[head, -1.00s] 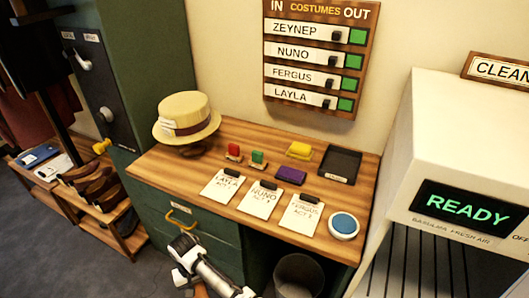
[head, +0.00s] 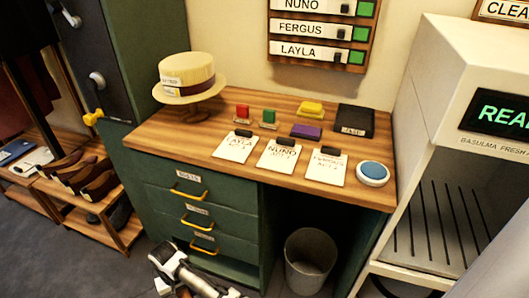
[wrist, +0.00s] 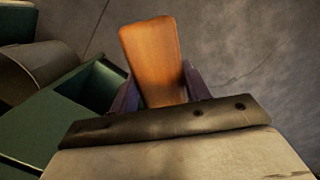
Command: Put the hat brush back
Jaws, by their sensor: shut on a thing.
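The hat brush shows as an orange-brown wooden piece (wrist: 152,50) in the wrist view, held between the dark fingers of my gripper (wrist: 160,88). My gripper is shut on it, above the grey floor. The brush's other end is hidden. In the head view my arm reaches in at the bottom edge, in front of the green desk, and the gripper's fingers are not clear.
The wooden desktop (head: 225,110) bears a straw hat (head: 187,75) on a stand, stamps, note cards, a black tray (head: 355,120) and a blue round pad (head: 372,173). A bin (head: 310,258) stands under the desk. A white machine (head: 450,90) is at right, a shoe rack (head: 92,200) at left.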

